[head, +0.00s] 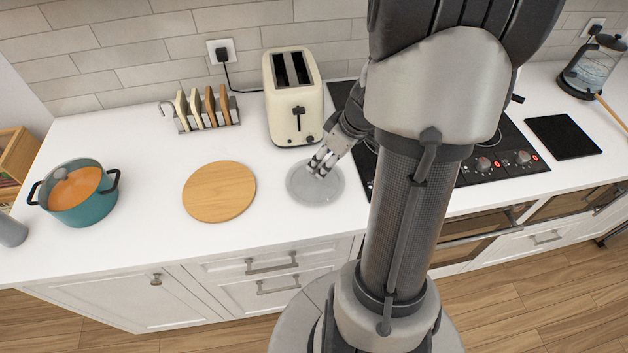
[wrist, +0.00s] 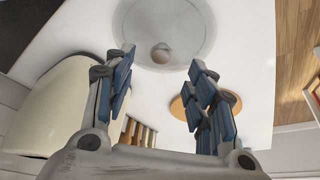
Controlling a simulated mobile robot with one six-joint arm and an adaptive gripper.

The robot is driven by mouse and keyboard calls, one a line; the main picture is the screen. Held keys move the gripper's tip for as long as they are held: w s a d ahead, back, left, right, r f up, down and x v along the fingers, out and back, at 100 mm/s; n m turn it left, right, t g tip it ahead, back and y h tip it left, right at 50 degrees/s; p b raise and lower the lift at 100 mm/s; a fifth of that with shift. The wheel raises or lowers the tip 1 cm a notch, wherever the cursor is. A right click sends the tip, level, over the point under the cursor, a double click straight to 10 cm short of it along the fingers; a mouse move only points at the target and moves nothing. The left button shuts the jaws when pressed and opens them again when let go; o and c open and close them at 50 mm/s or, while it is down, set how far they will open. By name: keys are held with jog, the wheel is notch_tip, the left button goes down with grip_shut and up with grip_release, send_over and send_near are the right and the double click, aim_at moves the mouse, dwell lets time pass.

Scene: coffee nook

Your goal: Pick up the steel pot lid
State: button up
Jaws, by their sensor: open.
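The steel pot lid (head: 316,187) looks like a pale grey round disc lying on the white counter, in front of the toaster. In the wrist view the lid (wrist: 183,20) is at the top, with a round knob (wrist: 161,53) at its middle. My gripper (head: 322,166) is over the lid in the head view and hides part of it. In the wrist view my gripper (wrist: 160,62) has its fingers spread apart, with nothing between them but the view of the knob and counter beyond. I cannot tell the exact height above the lid.
A cream toaster (head: 294,98) stands just behind the lid. A round wooden board (head: 219,191) lies to its left, and a teal pot (head: 78,193) farther left. A toast rack (head: 206,110) stands at the back. The black hob (head: 505,150) is to the right.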

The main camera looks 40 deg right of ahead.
aim_at(315, 171)
jog(key=shift+b+x, duration=0.8)
jog(key=shift+x, duration=2.3)
jog(key=shift+w+a, duration=0.1)
jog(key=shift+a, duration=0.05)
grip_shut()
jog(key=shift+r, duration=0.1)
